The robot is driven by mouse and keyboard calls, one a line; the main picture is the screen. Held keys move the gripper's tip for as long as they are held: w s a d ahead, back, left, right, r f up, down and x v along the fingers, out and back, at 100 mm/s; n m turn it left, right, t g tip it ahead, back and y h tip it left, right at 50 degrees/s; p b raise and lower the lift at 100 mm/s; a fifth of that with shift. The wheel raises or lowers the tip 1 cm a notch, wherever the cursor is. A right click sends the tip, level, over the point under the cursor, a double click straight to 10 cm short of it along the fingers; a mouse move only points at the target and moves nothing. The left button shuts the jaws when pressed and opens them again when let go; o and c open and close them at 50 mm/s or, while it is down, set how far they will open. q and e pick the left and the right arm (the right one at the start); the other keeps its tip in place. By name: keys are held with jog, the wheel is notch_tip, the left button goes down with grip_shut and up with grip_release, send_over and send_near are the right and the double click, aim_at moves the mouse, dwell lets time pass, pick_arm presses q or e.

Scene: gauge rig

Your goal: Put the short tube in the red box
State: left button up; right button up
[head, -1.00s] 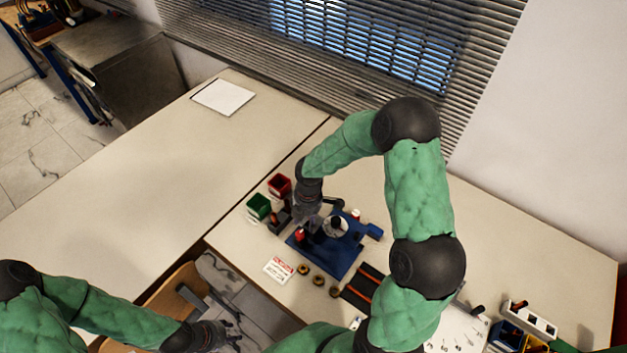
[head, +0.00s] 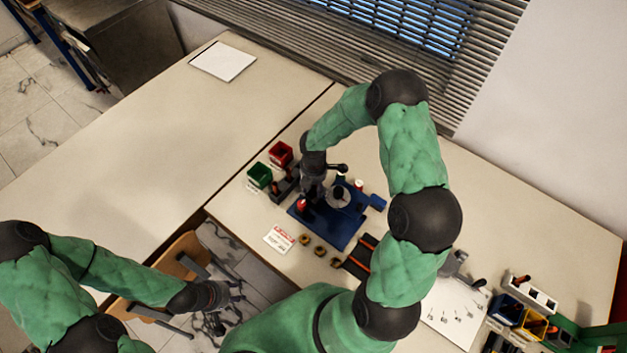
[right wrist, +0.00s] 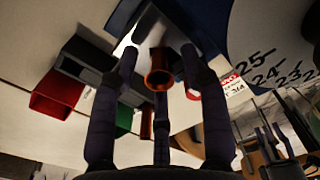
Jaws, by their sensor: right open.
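The red box (head: 281,153) stands beside the green box on the bench; it also shows at the left of the right wrist view (right wrist: 57,92). My right gripper (head: 313,192) is low over the blue fixture's near-left side, next to the black holder. In the right wrist view it is open, its fingers spread on either side of an orange-red tube (right wrist: 158,78) with an open round end. A second orange-red piece (right wrist: 147,122) shows behind it. I cannot tell which is the short tube. My left gripper (head: 222,294) hangs over the floor, away from the bench parts; its jaw state is unclear.
The green box (head: 260,175) is just in front of the red box. The blue fixture (head: 343,228) carries a round part and a red-topped piece. A red-and-white card (head: 280,239) and several brass rings lie in front. Bins and a white dial plate are at the right.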

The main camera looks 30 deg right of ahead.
jog(key=shift+f, duration=0.6)
grip_shut()
jog(key=shift+a, duration=0.15)
jog(key=shift+o, duration=0.5)
grip_release()
